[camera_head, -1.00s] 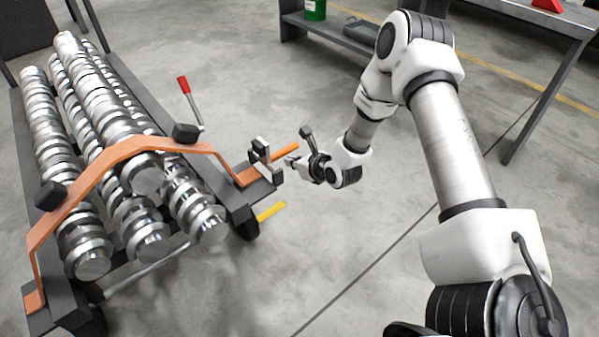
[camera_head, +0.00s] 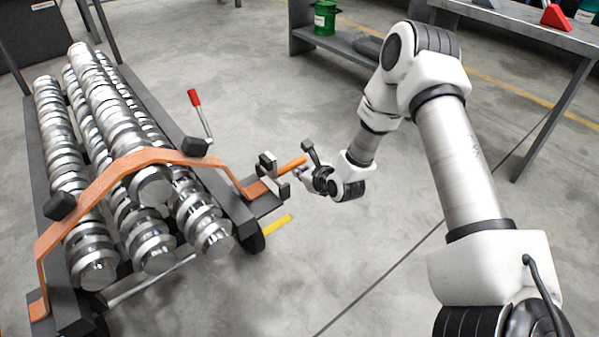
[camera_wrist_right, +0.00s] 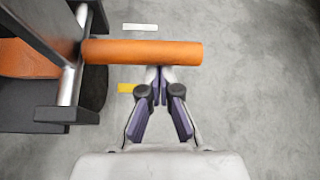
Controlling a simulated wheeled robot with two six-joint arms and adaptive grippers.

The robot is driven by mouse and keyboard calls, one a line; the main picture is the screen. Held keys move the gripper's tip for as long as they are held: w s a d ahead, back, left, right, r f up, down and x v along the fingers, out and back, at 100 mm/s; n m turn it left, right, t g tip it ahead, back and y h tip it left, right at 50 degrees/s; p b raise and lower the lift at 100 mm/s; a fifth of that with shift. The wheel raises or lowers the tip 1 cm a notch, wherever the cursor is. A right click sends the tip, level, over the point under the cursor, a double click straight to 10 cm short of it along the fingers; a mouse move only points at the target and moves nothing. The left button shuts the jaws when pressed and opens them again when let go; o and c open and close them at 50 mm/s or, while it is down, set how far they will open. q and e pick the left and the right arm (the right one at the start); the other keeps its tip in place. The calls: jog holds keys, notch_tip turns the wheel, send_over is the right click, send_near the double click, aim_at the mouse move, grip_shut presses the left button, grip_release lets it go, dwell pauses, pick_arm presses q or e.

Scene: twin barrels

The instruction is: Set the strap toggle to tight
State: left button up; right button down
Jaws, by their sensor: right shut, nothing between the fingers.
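The strap toggle's orange handle (camera_head: 291,164) sticks out to the right from a dark bracket (camera_head: 268,190) at the right end of the orange strap (camera_head: 150,157). In the right wrist view the handle (camera_wrist_right: 140,52) lies level across the picture, joined to a metal pivot at its left. My right gripper (camera_head: 301,172) is shut and empty beside the handle. In the wrist view its fingertips (camera_wrist_right: 160,72) meet the handle's lower edge near its free end. I cannot tell whether they touch. My left gripper is out of view.
The strap arches over several shiny metal shafts (camera_head: 110,120) on a dark cart. A shelf with a green bucket (camera_head: 325,18) is behind.

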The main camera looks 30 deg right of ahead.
aim_at(296, 161)
jog(key=shift+w+r, duration=0.1)
jog(key=shift+r, duration=0.1)
jog(key=shift+r+n+h+p, duration=0.8)
jog(key=shift+r+n+h, duration=0.1)
jog(key=shift+h, duration=0.1)
jog(key=shift+a+r, duration=0.1)
jog(key=shift+r, duration=0.45)
jog(key=a+r+n+t+h+p, duration=0.3)
jog(key=a+r+n+h+p, duration=0.1)
jog(key=a+r+n+h, duration=0.1)
jog(key=shift+s+a+r+n+p, duration=0.2)
jog(key=shift+a+n+p, duration=0.25)
jog(key=shift+n, duration=0.65)
jog(key=shift+a, duration=0.2)
